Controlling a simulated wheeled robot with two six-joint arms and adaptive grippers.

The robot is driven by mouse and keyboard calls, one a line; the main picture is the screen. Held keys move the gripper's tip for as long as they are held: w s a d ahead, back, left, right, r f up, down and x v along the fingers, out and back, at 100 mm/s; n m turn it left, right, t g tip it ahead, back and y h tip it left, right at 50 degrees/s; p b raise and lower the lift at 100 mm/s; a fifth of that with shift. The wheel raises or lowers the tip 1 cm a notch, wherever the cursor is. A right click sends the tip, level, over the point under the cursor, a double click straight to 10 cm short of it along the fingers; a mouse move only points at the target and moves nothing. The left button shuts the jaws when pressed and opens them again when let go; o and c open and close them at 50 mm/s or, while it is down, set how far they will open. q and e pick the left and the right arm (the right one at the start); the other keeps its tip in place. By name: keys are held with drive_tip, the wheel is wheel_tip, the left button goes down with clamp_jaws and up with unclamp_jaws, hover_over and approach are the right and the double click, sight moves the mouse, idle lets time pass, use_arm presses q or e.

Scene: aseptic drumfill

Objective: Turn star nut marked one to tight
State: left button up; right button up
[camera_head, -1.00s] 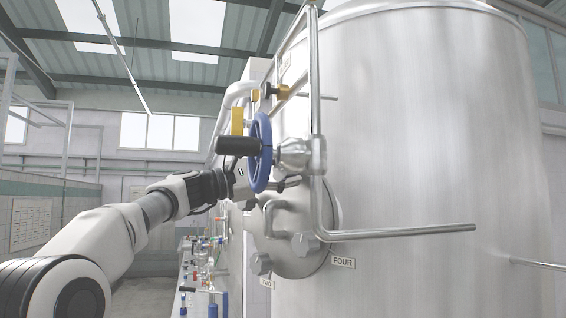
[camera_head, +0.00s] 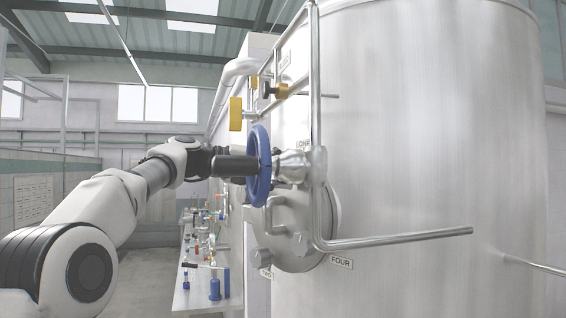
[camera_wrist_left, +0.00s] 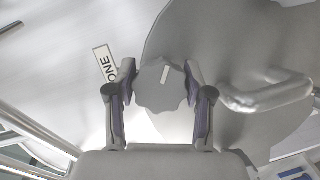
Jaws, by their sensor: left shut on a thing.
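The star nut marked one (camera_wrist_left: 162,86) is a grey lobed knob with a pale mark on its face, in the left wrist view. Its ONE label (camera_wrist_left: 106,64) is just left of it. My left gripper (camera_wrist_left: 160,82) is shut on the nut, one finger at each side. In the head view my left arm (camera_head: 150,180) reaches in from the left. My right gripper is not in view.
A bent steel pipe (camera_head: 400,238) runs in front of the large tank (camera_head: 430,130). A bench (camera_head: 200,292) with small items stands behind, left of the tank.

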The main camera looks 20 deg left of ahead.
use_arm(q)
drive_tip(key=shift+r+m+y+p, duration=0.2)
drive_tip(key=shift+m+y+p, duration=0.25)
drive_tip(key=shift+m, duration=0.65)
drive_tip(key=shift+m+y, duration=0.65)
drive_tip(key=shift+m, duration=0.35)
drive_tip(key=shift+f+m+y, duration=0.1)
drive_tip(key=shift+m+y, duration=0.5)
drive_tip(key=shift+m, duration=0.3)
drive_tip(key=shift+m+t+y, duration=0.4)
drive_tip(key=shift+m+y, duration=0.3)
drive_tip(key=shift+m, duration=0.4)
drive_tip(key=shift+a, duration=0.1)
drive_tip(key=o, duration=1.1)
drive_tip(key=shift+w, duration=0.1)
drive_tip(key=shift+o, duration=0.3)
drive_tip(key=shift+w+f, duration=0.1)
drive_tip(key=shift+f, duration=0.1)
